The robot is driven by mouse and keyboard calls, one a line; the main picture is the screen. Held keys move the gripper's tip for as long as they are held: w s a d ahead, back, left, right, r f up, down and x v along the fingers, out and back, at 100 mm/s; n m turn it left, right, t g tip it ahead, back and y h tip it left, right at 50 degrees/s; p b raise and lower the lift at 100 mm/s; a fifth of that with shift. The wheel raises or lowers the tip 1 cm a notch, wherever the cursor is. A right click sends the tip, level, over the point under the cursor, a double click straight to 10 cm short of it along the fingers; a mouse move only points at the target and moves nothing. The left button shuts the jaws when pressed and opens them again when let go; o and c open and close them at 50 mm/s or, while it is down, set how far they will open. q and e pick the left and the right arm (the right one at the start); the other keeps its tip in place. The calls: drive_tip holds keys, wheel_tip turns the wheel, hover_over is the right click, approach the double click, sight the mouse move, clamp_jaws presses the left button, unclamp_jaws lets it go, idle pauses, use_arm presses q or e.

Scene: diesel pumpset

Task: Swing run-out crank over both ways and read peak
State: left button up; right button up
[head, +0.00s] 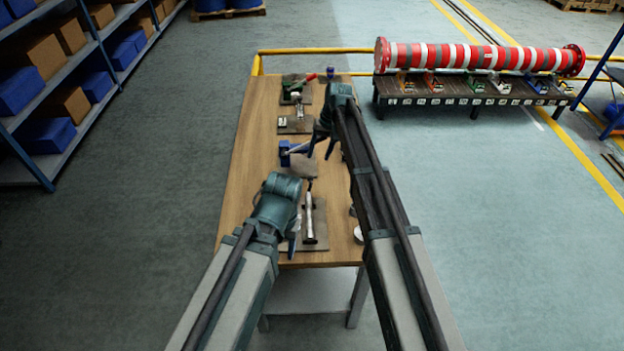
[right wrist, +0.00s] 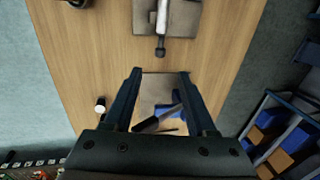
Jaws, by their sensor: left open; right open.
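A pale metal shaft (head: 309,222) with a dark end lies on a grey plate at the table's near end; it also shows at the top of the right wrist view (right wrist: 162,18). A blue block (head: 285,153) on another grey plate stands farther back; in the right wrist view the block (right wrist: 168,111) lies beyond a dark bar (right wrist: 150,124). I cannot tell which part is the crank, and no dial reading is legible. My right gripper (head: 321,150) is open above the blue block's plate, nothing between its fingers. My left gripper (head: 294,243) is open just left of the shaft.
The wooden table (head: 240,200) has bare room on its left. A green fixture (head: 293,88) and a small fixture (head: 296,121) stand farther back. A small white round item (head: 358,233) lies near the right edge. A striped red-and-white pipe (head: 480,57) lies beyond.

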sight(311, 177)
drive_tip(key=b+x, duration=0.9)
drive_tip(key=x, duration=0.2)
drive_tip(key=shift+b, duration=0.35)
drive_tip(key=shift+r, duration=0.1)
clamp_jaws()
